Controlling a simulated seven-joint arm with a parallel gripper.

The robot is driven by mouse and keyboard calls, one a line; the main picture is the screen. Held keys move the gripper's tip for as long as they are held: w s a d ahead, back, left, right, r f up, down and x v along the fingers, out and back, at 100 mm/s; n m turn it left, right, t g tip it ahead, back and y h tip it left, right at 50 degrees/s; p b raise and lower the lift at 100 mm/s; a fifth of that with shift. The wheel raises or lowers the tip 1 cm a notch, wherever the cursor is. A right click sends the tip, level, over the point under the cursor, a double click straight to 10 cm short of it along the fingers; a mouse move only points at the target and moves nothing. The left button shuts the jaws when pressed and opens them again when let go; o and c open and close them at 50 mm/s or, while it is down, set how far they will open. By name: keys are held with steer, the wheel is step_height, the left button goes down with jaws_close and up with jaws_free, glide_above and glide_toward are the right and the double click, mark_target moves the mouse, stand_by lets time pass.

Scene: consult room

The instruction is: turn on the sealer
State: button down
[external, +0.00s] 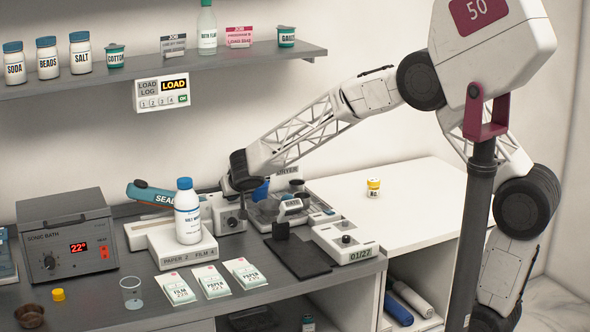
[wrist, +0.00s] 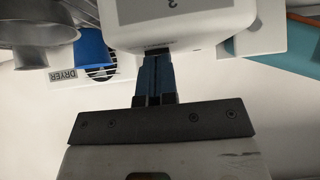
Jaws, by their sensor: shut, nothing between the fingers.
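The sealer (external: 153,194) has a teal arm with white lettering, partly hidden behind a white bottle in the external view. Its teal arm also shows at the right edge of the wrist view (wrist: 299,58). A small pale box with a dark knob (external: 231,219) stands just right of the bottle, beside the sealer. My gripper (external: 229,188) is low over the back of the counter, right of the sealer. In the wrist view its blue fingers (wrist: 155,58) are together and empty. Their tips meet the edge of a white box (wrist: 205,22); I cannot tell whether they touch.
The white bottle (external: 187,215) stands on a low white block close to my gripper. The dryer (wrist: 66,76) and grey metal cups (wrist: 38,28) are at the wrist view's upper left. Film packets (external: 211,281) lie in front. The white counter at right (external: 410,190) is mostly clear.

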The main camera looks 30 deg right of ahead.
steer(key=shift+s, duration=0.1)
steer(key=shift+r, duration=0.2)
steer(key=shift+r, duration=0.7)
steer(key=shift+s+r, duration=0.2)
steer(key=shift+r, duration=0.85)
steer(key=v, duration=1)
steer(key=shift+s+f, duration=0.3)
steer(key=shift+s, duration=0.1)
